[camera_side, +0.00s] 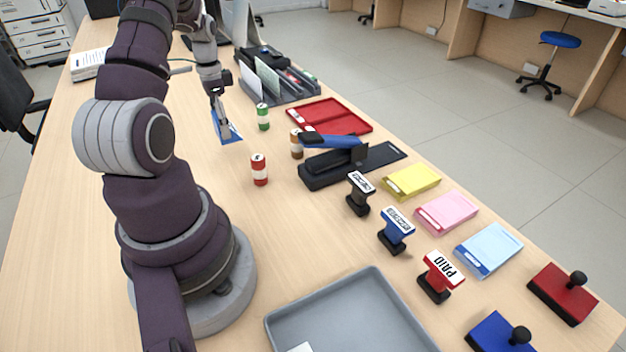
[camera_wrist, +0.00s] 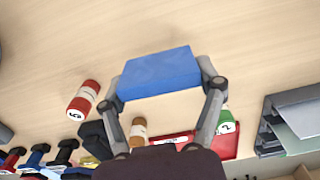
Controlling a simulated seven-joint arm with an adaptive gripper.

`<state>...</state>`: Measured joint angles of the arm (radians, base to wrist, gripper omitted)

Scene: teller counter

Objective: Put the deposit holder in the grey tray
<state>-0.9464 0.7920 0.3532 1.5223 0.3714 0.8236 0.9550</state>
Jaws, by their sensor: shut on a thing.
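My gripper (camera_side: 217,104) is shut on a flat blue holder (camera_side: 231,135), which I take to be the deposit holder. In the side view it hangs tilted beneath the fingers, over the far part of the counter; I cannot tell if its lower edge touches the counter. In the wrist view the blue holder (camera_wrist: 160,72) spans the space between the two fingers (camera_wrist: 163,92). The grey tray (camera_side: 289,318) lies at the bottom of the side view, far from my gripper, with a small white piece inside. Its near edge is cut off.
Green (camera_side: 263,117), brown (camera_side: 297,144) and red (camera_side: 259,170) rolls stand right of the holder. Several stamps, including a red one (camera_side: 437,275), stand near the tray.

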